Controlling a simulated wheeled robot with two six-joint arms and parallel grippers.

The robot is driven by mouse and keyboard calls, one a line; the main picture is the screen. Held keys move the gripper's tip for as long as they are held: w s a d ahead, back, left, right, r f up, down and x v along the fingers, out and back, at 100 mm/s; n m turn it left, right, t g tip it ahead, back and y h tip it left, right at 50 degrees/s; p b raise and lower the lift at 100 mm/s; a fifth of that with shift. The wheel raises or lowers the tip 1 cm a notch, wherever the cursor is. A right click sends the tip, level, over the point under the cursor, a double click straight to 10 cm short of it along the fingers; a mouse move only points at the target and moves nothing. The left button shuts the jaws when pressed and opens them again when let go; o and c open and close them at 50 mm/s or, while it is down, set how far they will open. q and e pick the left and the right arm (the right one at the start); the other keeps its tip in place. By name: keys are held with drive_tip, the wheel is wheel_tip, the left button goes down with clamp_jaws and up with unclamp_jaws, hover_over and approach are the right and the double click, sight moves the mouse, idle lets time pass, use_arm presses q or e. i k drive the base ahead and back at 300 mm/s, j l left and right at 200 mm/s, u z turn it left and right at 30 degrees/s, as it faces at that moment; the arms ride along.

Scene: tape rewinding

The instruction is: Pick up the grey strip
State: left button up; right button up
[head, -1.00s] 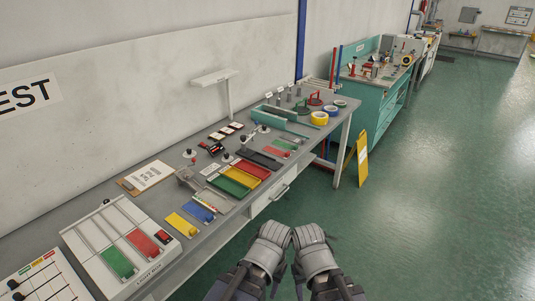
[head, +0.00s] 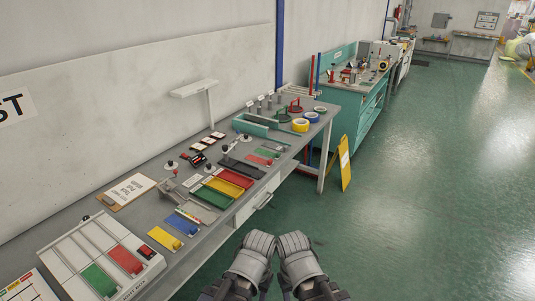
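A dark grey strip (head: 241,168) lies on the workbench, behind the red tray (head: 234,178). My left gripper (head: 259,241) and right gripper (head: 292,241) are side by side, low in the view, in front of the bench and away from the strips. They look empty, but whether their fingers are open or shut does not show.
Yellow (head: 219,189) and green (head: 208,198) trays sit beside the red one. Blue (head: 182,222) and yellow (head: 165,237) pieces lie nearer, by a white light box (head: 60,268). Tape rolls (head: 300,125) stand at the back. A yellow floor sign (head: 345,163) stands right; the floor there is clear.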

sight(283, 149)
drive_tip(key=u, duration=0.6)
drive_tip(key=i+l+u, duration=0.15)
drive_tip(key=u, duration=0.2)
drive_tip(key=i+l+u, duration=0.1)
drive_tip(key=l+u, duration=0.2)
drive_tip(key=i+l+u, duration=0.1)
drive_tip(key=l+u, duration=0.25)
drive_tip(key=i+l+u, duration=0.1)
drive_tip(key=l, duration=0.75)
drive_tip(key=i+l, duration=0.1)
drive_tip(key=l, duration=0.75)
drive_tip(key=l+u, duration=0.15)
drive_tip(key=l, duration=0.7)
drive_tip(key=i, duration=0.05)
